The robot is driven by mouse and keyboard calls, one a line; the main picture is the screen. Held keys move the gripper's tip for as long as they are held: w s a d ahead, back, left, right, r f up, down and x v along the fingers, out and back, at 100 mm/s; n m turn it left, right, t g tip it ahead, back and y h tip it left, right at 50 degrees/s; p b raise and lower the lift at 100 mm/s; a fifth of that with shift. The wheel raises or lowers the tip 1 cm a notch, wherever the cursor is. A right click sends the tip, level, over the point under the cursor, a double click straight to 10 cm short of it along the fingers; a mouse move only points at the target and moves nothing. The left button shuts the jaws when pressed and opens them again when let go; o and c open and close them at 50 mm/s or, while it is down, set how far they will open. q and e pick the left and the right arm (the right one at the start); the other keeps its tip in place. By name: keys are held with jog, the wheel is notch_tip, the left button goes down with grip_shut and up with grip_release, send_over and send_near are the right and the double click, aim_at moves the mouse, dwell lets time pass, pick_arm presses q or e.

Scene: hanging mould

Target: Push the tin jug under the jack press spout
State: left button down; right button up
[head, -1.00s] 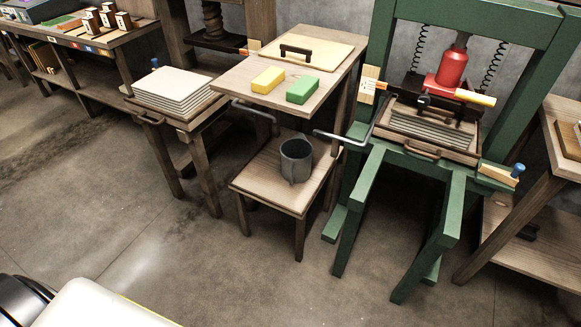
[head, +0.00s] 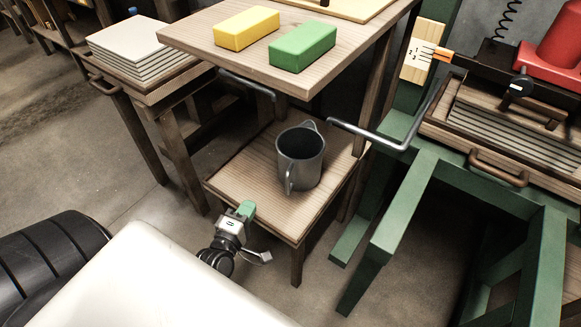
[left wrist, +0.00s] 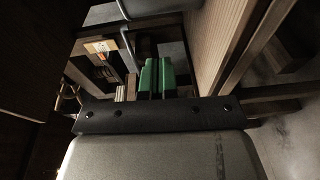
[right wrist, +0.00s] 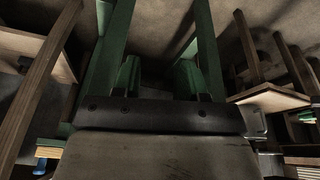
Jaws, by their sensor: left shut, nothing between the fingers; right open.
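The dark grey tin jug (head: 300,158) stands upright on the low wooden shelf (head: 245,165) in the head view, its handle facing the front. The bent grey spout (head: 390,143) comes out of the green jack press (head: 400,205); its free end appears just right of the jug's rim. The jug looks left of and below that end; the exact depth gap is unclear. My left gripper (head: 245,210), with green fingertips, is at the shelf's front left edge, apart from the jug; its fingers are together and empty in the left wrist view (left wrist: 158,78). My right gripper (right wrist: 158,80) is open and empty.
A tabletop (head: 190,35) above the shelf carries a yellow block (head: 247,28) and a green block (head: 303,46). A second grey pipe (head: 250,86) hangs under its left side. Table legs flank the shelf. A stack of white sheets (head: 135,45) stands left.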

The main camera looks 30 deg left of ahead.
pick_arm(q)
jog(key=w, duration=0.3)
jog(key=shift+w+a+r+n, duration=0.3)
jog(key=shift+w+r, duration=0.05)
jog(key=shift+r, duration=0.05)
jog(key=b, duration=0.2)
send_near(283, 166)
jog(key=w+a, duration=0.1)
jog(key=w, duration=0.1)
jog(key=w+a, duration=0.2)
jog(key=shift+a+f, duration=0.15)
jog(key=shift+a, duration=0.05)
jog(key=shift+w+d, duration=1.25)
jog(key=shift+w, duration=0.05)
pick_arm(e)
jog(key=w+a+r+t+y, duration=0.1)
jog(key=w+a+r+t, duration=0.1)
jog(key=w+t, duration=0.2)
jog(key=shift+w+t, duration=0.3)
jog(key=shift+w, duration=0.8)
